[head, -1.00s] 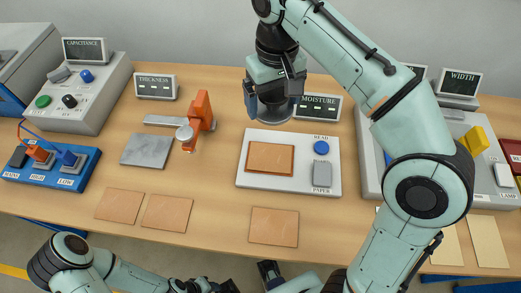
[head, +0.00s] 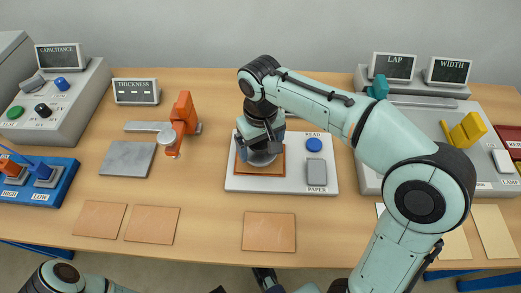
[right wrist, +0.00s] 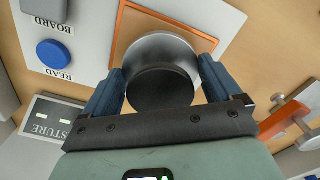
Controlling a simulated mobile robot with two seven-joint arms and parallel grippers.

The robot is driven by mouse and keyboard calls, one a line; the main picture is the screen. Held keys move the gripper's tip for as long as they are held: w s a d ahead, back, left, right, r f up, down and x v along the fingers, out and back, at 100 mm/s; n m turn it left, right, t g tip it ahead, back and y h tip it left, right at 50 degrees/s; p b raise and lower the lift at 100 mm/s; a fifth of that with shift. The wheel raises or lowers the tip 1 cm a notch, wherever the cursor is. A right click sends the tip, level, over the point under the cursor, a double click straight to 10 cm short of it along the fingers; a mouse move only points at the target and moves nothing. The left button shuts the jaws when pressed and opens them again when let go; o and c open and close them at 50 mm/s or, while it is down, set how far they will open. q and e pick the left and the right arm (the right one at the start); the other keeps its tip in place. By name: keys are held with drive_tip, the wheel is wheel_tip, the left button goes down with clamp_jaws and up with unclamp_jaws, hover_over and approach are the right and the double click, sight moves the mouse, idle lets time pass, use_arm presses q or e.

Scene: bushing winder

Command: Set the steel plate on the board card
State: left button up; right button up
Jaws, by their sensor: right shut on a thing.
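The steel plate (head: 262,159) is a round grey disc with a dark round top. In the right wrist view the steel plate (right wrist: 166,52) sits between the two blue fingers of my right gripper (right wrist: 161,85), which is shut on it. The board card (head: 243,183) is an orange-brown square on the white moisture base (head: 290,182). The plate is over the card, with card edges showing around it. I cannot tell whether it touches the card. In the head view my right gripper (head: 261,148) points down above the card.
A blue READ button (head: 314,145) and a grey PAPER button (head: 317,172) lie right of the card. An orange-handled thickness gauge (head: 181,125) and a grey slab (head: 127,158) stand to the left. Several brown cards, including one (head: 269,231), lie along the front.

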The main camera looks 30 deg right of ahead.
drive_tip(key=shift+f, duration=1.25)
drive_tip(key=shift+f+b, duration=0.15)
drive_tip(key=shift+b, duration=0.15)
drive_tip(key=o, duration=1.1)
drive_tip(key=shift+o, duration=0.2)
wheel_tip(320, 180, up, 12)
drive_tip(key=p, duration=0.3)
drive_tip(key=shift+r, duration=0.2)
